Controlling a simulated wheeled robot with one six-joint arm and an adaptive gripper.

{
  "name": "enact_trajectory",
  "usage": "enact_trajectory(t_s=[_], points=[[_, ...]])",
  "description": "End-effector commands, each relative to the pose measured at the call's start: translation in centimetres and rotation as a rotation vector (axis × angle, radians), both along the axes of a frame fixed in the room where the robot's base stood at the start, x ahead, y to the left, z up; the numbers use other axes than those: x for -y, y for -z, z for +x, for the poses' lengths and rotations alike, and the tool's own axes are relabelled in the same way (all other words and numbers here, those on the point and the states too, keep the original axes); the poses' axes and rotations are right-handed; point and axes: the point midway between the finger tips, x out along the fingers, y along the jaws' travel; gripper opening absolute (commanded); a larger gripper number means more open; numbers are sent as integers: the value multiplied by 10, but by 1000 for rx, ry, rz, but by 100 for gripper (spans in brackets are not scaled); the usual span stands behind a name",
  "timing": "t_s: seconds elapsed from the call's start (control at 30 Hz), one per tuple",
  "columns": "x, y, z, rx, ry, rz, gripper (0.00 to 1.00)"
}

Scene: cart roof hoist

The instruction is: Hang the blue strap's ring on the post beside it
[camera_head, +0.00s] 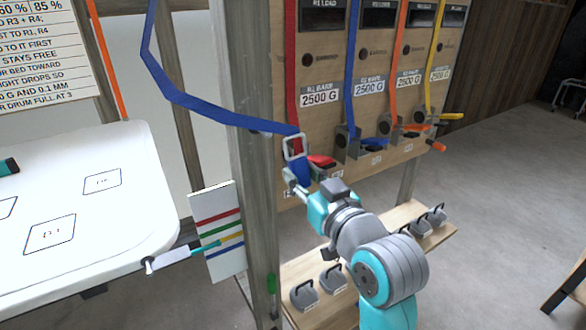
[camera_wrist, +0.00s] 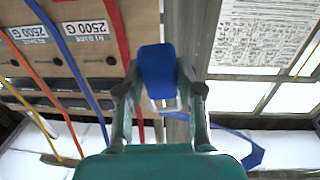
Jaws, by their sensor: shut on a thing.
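The blue strap (camera_head: 215,113) runs down from the top left, passes in front of the grey upright post (camera_head: 252,180) and ends in a pale metal ring (camera_head: 294,147). A short blue tail (camera_head: 301,173) hangs below the ring. My gripper (camera_head: 293,180) is shut on this strap end, just right of the post. In the wrist view the blue end (camera_wrist: 157,72) stands between my two fingers, and part of the metal ring (camera_wrist: 170,104) shows behind it. The ring appears apart from the post. Any small hook or peg on the post is not clear.
A wooden board (camera_head: 328,75) with red, blue, orange and yellow straps and winches stands behind my gripper. A shelf (camera_head: 390,240) below holds several grey weights. A white cart roof (camera_head: 85,200) lies left, and a colour-striped card (camera_head: 217,230) is beside the post.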

Motion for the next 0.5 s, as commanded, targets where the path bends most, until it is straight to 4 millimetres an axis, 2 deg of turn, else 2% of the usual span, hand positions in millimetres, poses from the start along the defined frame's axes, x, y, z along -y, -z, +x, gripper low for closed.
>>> enact_trajectory(t_s=[0.03,0.2,0.5], points=[[-5,-15,-11,8,-21,1,0],[-14,-37,-36,2,-67,-1,0],[-16,-42,-43,-2,-78,-1,0]])
